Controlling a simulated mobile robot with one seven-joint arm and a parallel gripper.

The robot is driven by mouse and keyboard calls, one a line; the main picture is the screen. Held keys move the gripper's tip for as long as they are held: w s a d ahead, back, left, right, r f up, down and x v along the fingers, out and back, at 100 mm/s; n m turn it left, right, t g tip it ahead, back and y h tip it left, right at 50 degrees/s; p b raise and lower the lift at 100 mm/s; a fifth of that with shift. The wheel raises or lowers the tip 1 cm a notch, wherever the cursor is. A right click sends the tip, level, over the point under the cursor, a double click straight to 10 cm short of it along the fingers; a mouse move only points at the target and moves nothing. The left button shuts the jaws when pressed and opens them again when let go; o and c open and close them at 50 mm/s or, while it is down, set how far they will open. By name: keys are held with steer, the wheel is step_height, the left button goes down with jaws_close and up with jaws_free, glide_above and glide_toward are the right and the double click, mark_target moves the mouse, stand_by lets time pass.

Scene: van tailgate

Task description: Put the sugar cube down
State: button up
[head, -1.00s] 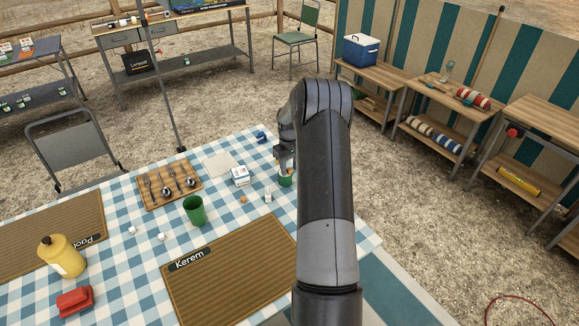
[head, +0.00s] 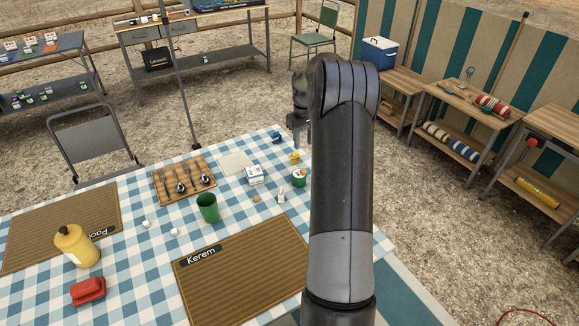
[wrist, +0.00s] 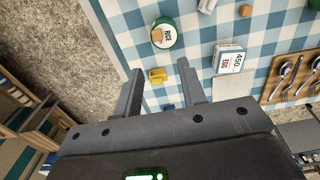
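Two small white cubes (head: 146,223) (head: 174,232), which look like sugar cubes, lie on the checked tablecloth (head: 135,290), left of the green cup (head: 208,207). My gripper (head: 298,122) is above the table's far right corner, well away from them. In the wrist view my gripper (wrist: 160,67) has its fingers spread, with nothing held between them. A white-and-green labelled tub (head: 298,178) stands below, and it also shows in the wrist view (wrist: 165,32). Its contents are hard to make out.
A yellow item (head: 295,158) and a blue item (head: 277,137) sit near the corner. A white box (head: 254,174), a small brown piece (head: 256,198) and a wooden tray with spoons (head: 160,193) stand nearby. The Kerem mat (head: 245,275) is bare.

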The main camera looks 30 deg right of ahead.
steer(key=s+a+r+t+h, duration=0.1)
steer(key=s+a+r, duration=0.5)
steer(key=a+r, duration=0.3)
steer(key=s+a+r+t, duration=0.1)
steer(key=s+a+r, duration=0.4)
steer(key=a+r, duration=0.45)
steer(key=s+a+t, duration=0.1)
steer(key=s+a, duration=0.3)
steer(key=s, duration=0.4)
steer(key=s+a+t, duration=0.1)
steer(key=s+a, duration=0.3)
steer(key=s, duration=0.4)
steer(key=s+a+t+y, duration=0.1)
steer(key=s+a, duration=0.4)
steer(key=s, duration=0.3)
steer(key=shift+t, duration=0.3)
steer(key=shift+o, duration=0.5)
steer(key=shift+w+a, duration=0.1)
